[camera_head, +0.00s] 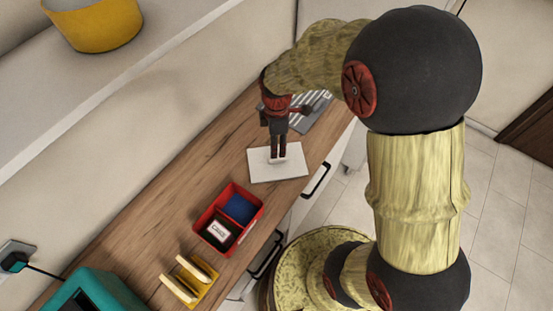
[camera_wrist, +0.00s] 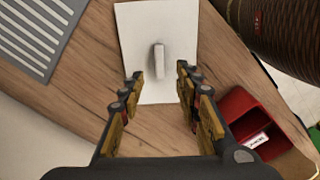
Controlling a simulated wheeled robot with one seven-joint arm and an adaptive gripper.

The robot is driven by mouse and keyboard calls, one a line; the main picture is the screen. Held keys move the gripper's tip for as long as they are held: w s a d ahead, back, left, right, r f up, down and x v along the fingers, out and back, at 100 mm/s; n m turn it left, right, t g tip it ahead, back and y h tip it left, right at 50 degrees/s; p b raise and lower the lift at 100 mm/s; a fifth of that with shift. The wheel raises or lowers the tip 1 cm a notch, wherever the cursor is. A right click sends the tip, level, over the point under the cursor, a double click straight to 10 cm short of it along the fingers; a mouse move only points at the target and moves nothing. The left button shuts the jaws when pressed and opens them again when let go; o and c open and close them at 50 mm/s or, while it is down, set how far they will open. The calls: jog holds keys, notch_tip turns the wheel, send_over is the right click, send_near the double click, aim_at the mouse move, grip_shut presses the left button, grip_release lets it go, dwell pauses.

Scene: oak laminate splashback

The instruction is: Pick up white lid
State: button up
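The white lid (camera_head: 290,171) is a flat, roughly square plate lying on the wooden counter. In the wrist view the lid (camera_wrist: 136,38) shows a small upright handle (camera_wrist: 158,60) near its middle. My gripper (camera_head: 277,157) points down over the lid, with its fingertips close to the handle in the head view. In the wrist view my gripper (camera_wrist: 160,76) is open, with one finger to each side of the handle's line and nothing between them. Whether the fingertips touch the lid cannot be told.
A red two-part box (camera_head: 207,222) with a blue and a dark item stands near the lid; the box also shows in the wrist view (camera_wrist: 240,103). A grey ribbed panel (camera_head: 312,112) lies beyond. A yellow rack (camera_head: 190,290) and a teal appliance (camera_head: 95,290) are nearer.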

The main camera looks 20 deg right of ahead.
aim_at(277, 160)
jog(key=shift+f+b, duration=1.2)
jog(key=shift+f, duration=2.75)
jog(key=shift+c, duration=1.2)
grip_shut()
